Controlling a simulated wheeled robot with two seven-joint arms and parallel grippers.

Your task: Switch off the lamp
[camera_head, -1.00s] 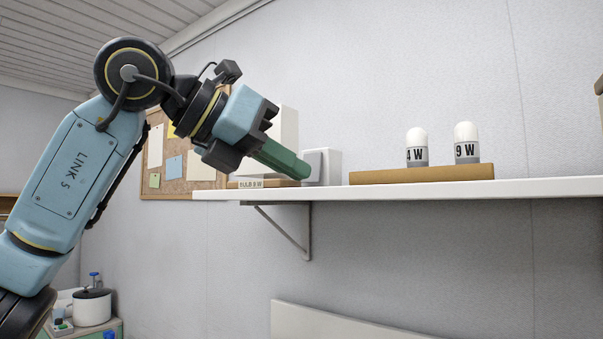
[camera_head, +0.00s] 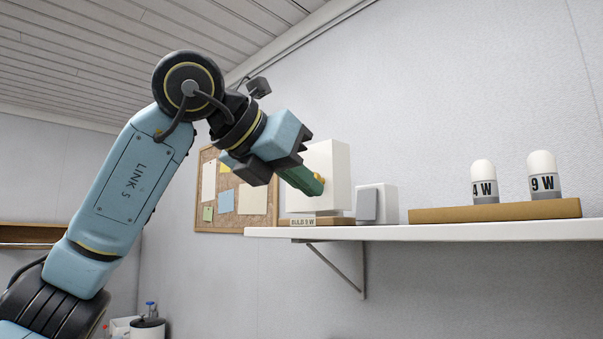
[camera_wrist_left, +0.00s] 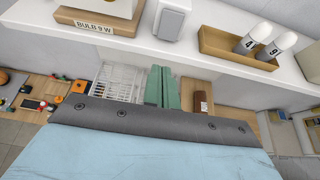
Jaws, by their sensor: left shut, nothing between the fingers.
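A white box (camera_head: 326,168) on a wooden base labelled "BULB 9 W" (camera_head: 316,220) stands on the white shelf; its base also shows in the wrist view (camera_wrist_left: 95,20). I cannot tell whether a lamp is lit. To its right is a small white box with a grey plate (camera_head: 367,205), resembling a switch, also in the wrist view (camera_wrist_left: 172,20). My left gripper (camera_head: 316,186) has green fingers shut together and empty. In the head view its tips overlap the white box, left of the grey plate. A small yellow spot shows at the tips. My right gripper is out of view.
The white shelf (camera_head: 450,232) runs to the right. A wooden tray (camera_head: 440,214) on it holds two white-topped bulbs marked 4 W (camera_head: 484,180) and 9 W (camera_head: 543,175). A corkboard (camera_head: 245,205) hangs behind. Below the shelf are a white rack (camera_wrist_left: 118,82) and a brown bottle (camera_wrist_left: 201,103).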

